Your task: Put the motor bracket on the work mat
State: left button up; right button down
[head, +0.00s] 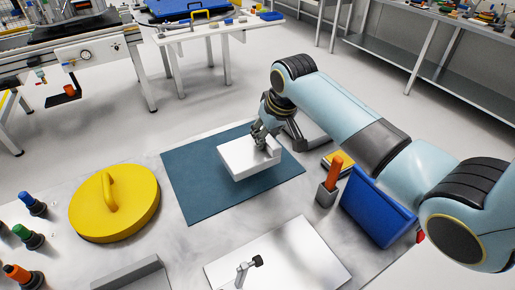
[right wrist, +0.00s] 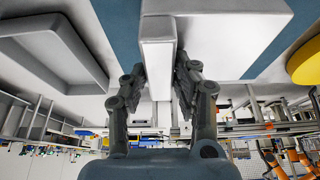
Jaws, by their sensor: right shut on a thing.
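The motor bracket (head: 243,164) is a pale silver L-shaped piece with a flat plate and an upright flange. It is over the blue-green work mat (head: 195,190) in the head view; I cannot tell whether it touches the mat. My right gripper (head: 266,142) is shut on the flange at the bracket's far right side. In the right wrist view, the fingers (right wrist: 159,85) pinch the bracket's flange (right wrist: 157,58) from both sides, with the plate stretching right. Part of the mat (right wrist: 118,25) shows beside it. My left gripper is not in view.
A yellow round lid (head: 125,215) with a handle lies left of the mat. A grey tray (head: 316,132) sits just behind it at right. A blue bin (head: 377,208) and an orange-handled tool in a holder (head: 327,193) stand at right. A metal plate (head: 290,262) lies in front.

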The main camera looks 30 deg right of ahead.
aim_at(266, 150)
jog(key=shift+w+f, duration=0.1)
jog(key=shift+f, duration=0.3)
notch_tip(266, 150, down, 3)
jog(key=shift+f, duration=0.55)
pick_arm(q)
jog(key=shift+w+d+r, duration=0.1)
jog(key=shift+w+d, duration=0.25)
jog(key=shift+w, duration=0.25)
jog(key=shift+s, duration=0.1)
pick_arm(e)
jog(key=c, duration=1)
grip_release()
jog(key=shift+f, duration=0.1)
jog(key=shift+c, duration=0.2)
